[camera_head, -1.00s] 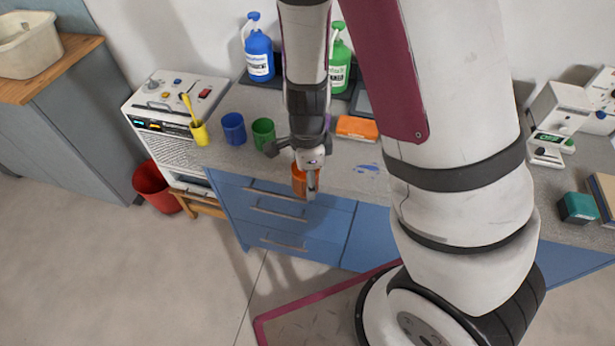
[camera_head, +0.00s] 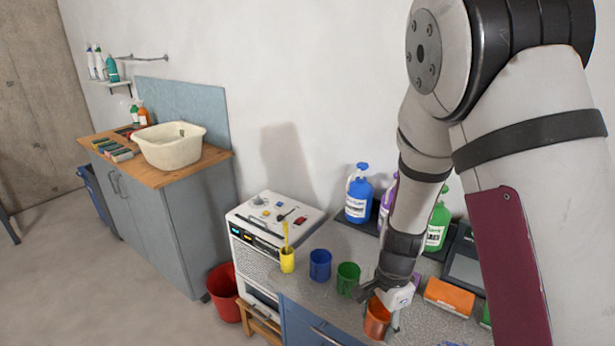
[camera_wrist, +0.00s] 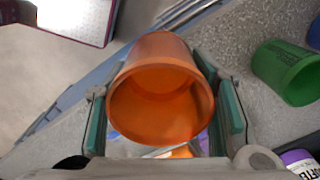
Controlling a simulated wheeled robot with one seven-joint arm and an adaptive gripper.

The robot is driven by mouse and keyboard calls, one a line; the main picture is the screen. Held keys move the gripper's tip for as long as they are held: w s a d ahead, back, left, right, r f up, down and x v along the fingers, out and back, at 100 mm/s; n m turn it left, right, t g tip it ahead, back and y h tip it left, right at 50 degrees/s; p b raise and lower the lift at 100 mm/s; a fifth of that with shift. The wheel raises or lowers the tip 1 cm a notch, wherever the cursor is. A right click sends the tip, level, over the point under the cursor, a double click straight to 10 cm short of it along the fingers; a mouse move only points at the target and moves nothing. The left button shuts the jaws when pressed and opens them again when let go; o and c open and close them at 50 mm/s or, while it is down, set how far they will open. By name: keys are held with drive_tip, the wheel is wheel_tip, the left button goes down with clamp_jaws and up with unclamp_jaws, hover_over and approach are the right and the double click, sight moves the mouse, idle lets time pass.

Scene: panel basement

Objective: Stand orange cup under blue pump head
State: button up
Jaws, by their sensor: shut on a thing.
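The orange cup (camera_head: 377,320) is between the fingers of my gripper (camera_head: 383,312), at the front part of the grey counter. In the wrist view the cup (camera_wrist: 160,95) is gripped by green-padded fingers on both sides, and its open mouth faces the camera. I cannot tell whether its base touches the counter.
A blue cup (camera_head: 320,265), a green cup (camera_head: 347,279) and a yellow cup (camera_head: 287,260) with a brush stand left of my gripper. Purple and green jugs (camera_head: 437,228) stand behind my arm. An orange box (camera_head: 449,297) lies to the right.

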drive_tip(key=w+d+r+n, duration=0.2)
drive_tip(key=w+r+n, duration=0.1)
drive_tip(key=w+n, duration=0.7)
drive_tip(key=n, duration=0.4)
drive_tip(key=shift+w+d, duration=0.2)
drive_tip(key=shift+d, duration=0.2)
drive_tip(key=shift+d, duration=0.1)
